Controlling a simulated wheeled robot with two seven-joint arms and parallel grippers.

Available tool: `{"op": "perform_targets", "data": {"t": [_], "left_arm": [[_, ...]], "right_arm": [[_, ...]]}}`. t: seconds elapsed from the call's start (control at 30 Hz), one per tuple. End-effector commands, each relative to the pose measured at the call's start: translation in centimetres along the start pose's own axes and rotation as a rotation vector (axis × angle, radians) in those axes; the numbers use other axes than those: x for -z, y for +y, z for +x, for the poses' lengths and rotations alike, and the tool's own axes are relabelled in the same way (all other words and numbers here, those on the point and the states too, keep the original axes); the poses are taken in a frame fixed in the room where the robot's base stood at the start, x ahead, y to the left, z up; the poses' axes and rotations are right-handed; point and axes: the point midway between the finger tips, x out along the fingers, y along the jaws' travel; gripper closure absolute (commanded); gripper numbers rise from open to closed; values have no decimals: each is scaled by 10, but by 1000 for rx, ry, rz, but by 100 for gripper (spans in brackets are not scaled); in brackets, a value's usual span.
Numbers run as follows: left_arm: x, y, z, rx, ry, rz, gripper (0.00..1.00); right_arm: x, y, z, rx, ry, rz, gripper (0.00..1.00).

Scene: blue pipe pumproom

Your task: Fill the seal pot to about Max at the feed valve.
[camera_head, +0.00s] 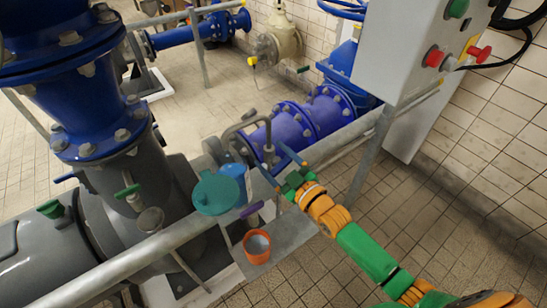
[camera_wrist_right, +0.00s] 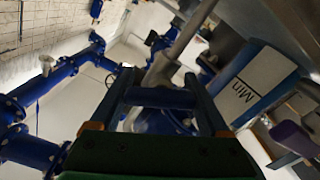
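The blue pot (camera_head: 236,173), which looks like the seal pot, stands beside the rail. A round teal piece (camera_head: 216,193), perhaps its lid, partly hides it. In the right wrist view a blue vessel with a white "Min" label (camera_wrist_right: 245,92) is at the right; its liquid level cannot be told. A bent grey pipe (camera_head: 239,127) rises behind the pot. A purple handle (camera_head: 252,209) sits just below the pot; I cannot tell whether it belongs to the feed valve. My right gripper (camera_head: 272,157) is open, right of the pot, its fingers apart. My left gripper is not in view.
An orange cup (camera_head: 257,245) stands on a grey plate (camera_head: 289,232) below the pot. A grey rail (camera_head: 185,236) crosses in front of the large pump. Blue pipework (camera_head: 310,122) lies behind my right gripper. A control box (camera_head: 400,45) hangs at upper right. Tiled floor is clear at lower right.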

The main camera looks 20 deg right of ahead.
Motion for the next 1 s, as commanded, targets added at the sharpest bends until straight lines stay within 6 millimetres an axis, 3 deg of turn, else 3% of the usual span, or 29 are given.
{"op": "perform_targets", "data": {"t": [0.03, 0.1, 0.2, 0.47, 0.73, 0.77, 0.8, 0.83, 1.0], "left_arm": [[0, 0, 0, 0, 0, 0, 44], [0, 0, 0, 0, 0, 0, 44], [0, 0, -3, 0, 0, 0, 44], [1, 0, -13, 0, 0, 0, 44], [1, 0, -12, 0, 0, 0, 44], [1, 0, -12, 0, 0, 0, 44], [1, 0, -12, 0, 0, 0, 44], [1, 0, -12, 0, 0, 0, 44], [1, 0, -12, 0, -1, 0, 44]], "right_arm": [[0, 0, 0, 0, 0, 0, 57], [0, 0, 0, 0, 0, 0, 76], [1, 1, 0, 1, -1, 33, 76], [0, 2, 0, 0, -1, 398, 76], [0, 1, 0, 0, 0, 424, 76], [0, 1, 0, 0, 0, 423, 17], [0, 1, 0, 0, 0, 423, 7], [0, 1, 0, 0, 0, 423, 0], [0, 1, 0, 0, 0, 422, 0]]}}
